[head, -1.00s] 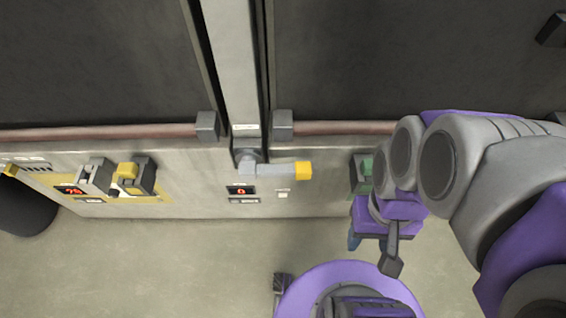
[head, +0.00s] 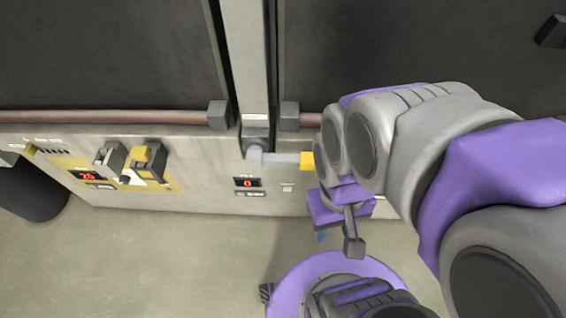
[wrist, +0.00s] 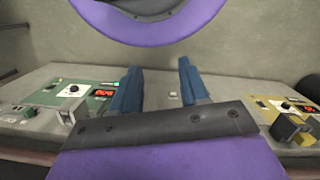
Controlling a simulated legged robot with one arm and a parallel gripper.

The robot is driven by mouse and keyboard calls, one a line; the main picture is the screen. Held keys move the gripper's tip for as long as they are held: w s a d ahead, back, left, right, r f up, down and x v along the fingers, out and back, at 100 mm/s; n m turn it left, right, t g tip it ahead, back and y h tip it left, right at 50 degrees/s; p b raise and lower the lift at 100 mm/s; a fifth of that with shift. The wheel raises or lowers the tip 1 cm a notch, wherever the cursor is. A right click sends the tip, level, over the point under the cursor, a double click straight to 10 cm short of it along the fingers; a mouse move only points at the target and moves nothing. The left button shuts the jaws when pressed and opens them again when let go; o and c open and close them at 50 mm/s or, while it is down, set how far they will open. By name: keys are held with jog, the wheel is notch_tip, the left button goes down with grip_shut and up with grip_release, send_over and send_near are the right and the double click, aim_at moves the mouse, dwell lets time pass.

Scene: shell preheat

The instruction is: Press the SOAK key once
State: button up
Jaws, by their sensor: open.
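A small pale square key (head: 288,187) sits on the wall panel, right of a dark display reading a red 0 (head: 247,183). Its lettering is too small to read, so I cannot confirm it is SOAK. In the wrist view a small pale key (wrist: 173,95) shows between my fingers, beyond them. My gripper (wrist: 158,70) has two blue fingers spread apart with nothing between them. In the head view its blue fingertip (head: 321,237) shows low, right of the key and apart from it; the rest is hidden by my arm.
A grey lever with a yellow end (head: 306,161) juts out above the key, close to my arm. A yellow panel (head: 150,184) with switches is at left. A green panel (wrist: 60,94) shows in the wrist view. The floor (head: 150,255) below is clear.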

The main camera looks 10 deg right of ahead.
grip_shut()
dwell(1.4)
